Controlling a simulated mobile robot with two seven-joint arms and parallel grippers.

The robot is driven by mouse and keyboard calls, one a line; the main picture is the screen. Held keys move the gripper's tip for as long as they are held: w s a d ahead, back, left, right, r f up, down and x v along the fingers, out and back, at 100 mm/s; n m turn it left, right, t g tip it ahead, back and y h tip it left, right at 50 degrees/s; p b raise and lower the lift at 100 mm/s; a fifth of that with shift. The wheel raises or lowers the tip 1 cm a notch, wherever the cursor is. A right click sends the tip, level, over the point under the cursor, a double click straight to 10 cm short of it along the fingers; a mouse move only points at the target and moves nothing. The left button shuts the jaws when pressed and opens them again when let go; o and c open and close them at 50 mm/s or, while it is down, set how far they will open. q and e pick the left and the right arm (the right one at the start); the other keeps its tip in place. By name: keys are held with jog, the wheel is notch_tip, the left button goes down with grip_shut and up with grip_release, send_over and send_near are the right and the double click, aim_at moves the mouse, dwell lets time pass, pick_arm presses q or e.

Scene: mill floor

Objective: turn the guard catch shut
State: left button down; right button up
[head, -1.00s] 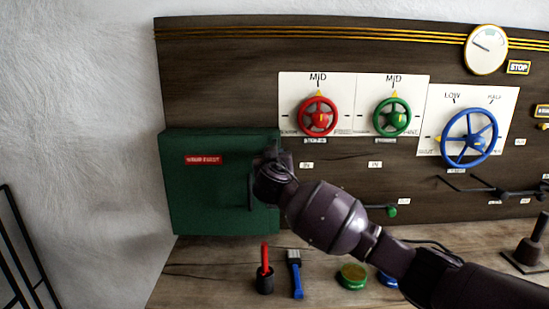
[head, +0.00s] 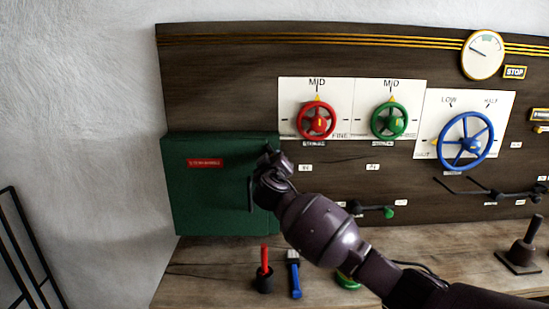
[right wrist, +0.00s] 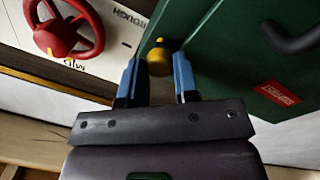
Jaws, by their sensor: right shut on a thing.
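The guard is a green box (head: 210,205) with a red label, at the left end of the dark panel; it also shows in the right wrist view (right wrist: 225,50). The catch is a yellow knob (right wrist: 159,58) near the green guard's edge. My right gripper (right wrist: 158,72) has a blue finger on either side of it and is shut on it. In the head view my right gripper (head: 272,157) is at the guard's right edge, where my wrist hides the catch. My left gripper is not in view.
A red wheel (head: 317,121) and a green wheel (head: 389,121) sit right of the guard, with a blue wheel (head: 466,141) farther right. A red-handled tool in a dark holder (head: 265,280) and a blue brush (head: 294,275) stand on the bench below.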

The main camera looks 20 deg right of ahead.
jog(key=n+p, duration=0.3)
jog(key=n, duration=0.3)
jog(key=n+p, duration=0.3)
jog(key=n, duration=0.3)
jog(key=shift+n+t+y, duration=0.3)
jog(key=shift+y, duration=0.1)
jog(key=shift+f, duration=0.1)
jog(key=o, duration=0.9)
jog(key=shift+s, duration=0.15)
jog(key=shift+b+v, duration=0.4)
jog(key=shift+v, duration=4.9)
